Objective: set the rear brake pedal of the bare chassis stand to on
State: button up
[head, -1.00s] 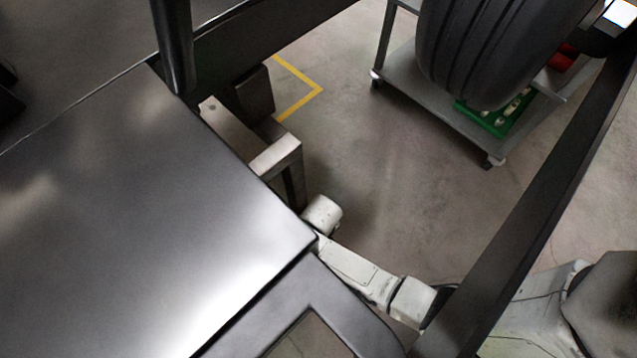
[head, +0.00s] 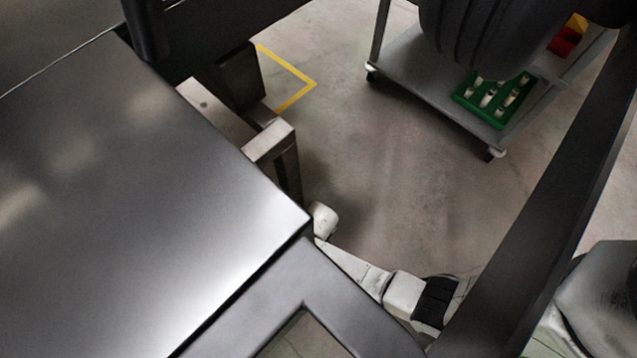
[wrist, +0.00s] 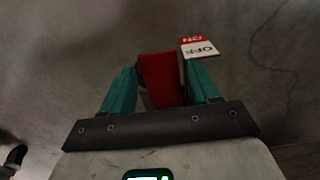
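In the wrist view, a flat red pedal (wrist: 160,78) stands between the two teal fingers of my gripper (wrist: 158,66). The gripper is open. A gap shows between the left finger and the red pedal; the right finger is close beside it, and I cannot tell if they touch. A small label (wrist: 200,47) with a red "ON" part and a white "OFF" part lies just beyond the right fingertip, upside down in the picture. In the head view, the dark chassis (head: 130,200) fills the left side and hides my gripper and the pedal.
A metal block-like stand part (head: 270,140) sits at the chassis edge near my arm. A dark diagonal beam (head: 560,190) crosses the right side. Floor between is clear.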

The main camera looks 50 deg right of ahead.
grip_shut()
dwell(0.3)
